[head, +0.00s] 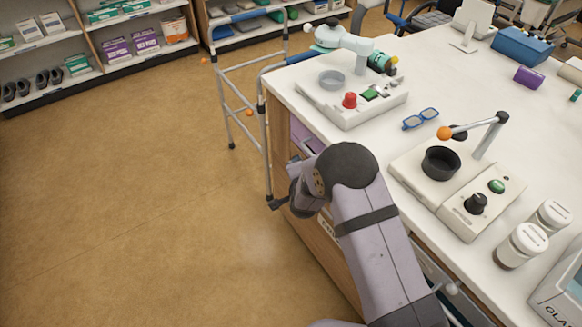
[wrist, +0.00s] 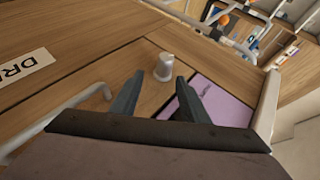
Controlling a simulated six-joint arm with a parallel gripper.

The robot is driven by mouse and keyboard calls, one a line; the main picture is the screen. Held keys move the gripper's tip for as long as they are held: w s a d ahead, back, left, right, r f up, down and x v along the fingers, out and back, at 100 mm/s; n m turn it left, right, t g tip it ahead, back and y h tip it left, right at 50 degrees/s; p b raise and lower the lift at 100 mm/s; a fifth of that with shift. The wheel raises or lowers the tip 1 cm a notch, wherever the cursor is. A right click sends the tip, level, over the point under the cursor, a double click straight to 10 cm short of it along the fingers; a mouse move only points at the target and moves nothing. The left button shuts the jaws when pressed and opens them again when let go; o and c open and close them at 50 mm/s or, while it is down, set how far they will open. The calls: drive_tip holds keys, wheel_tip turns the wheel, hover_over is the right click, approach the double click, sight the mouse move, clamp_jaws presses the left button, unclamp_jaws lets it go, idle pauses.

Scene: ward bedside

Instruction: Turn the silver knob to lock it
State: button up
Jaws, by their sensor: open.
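The silver knob (wrist: 164,66) stands out from the wooden cabinet front (wrist: 105,50) in the wrist view. It is a short, pale cylinder with a wider base. My gripper (wrist: 160,79) is open, with its two dark fingers pointing at the knob. The knob shows between and just beyond the fingertips; I cannot tell whether its near end is between them. Nothing is held. In the head view my arm's wrist is beside the cabinet, below the counter edge, and the knob is hidden there.
A pale bar handle (wrist: 62,116) lies left of the fingers and a purple panel (wrist: 222,100) to the right. A walking frame (head: 232,92) stands beside the counter (head: 450,82), which carries two devices (head: 350,97) (head: 455,185). The floor at left is clear.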

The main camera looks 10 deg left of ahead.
drive_tip(key=shift+w+a+f+m+t+y+b, duration=0.2)
drive_tip(key=shift+w+a+f+t+y+b, duration=0.4)
drive_tip(key=shift+w+a+f+y, duration=0.35)
drive_tip(key=shift+w+a+f+m+t+y+b, duration=0.2)
drive_tip(key=shift+w+a+f+t+y+b, duration=0.4)
drive_tip(key=shift+w+a, duration=0.5)
drive_tip(key=shift+d, duration=0.1)
clamp_jaws()
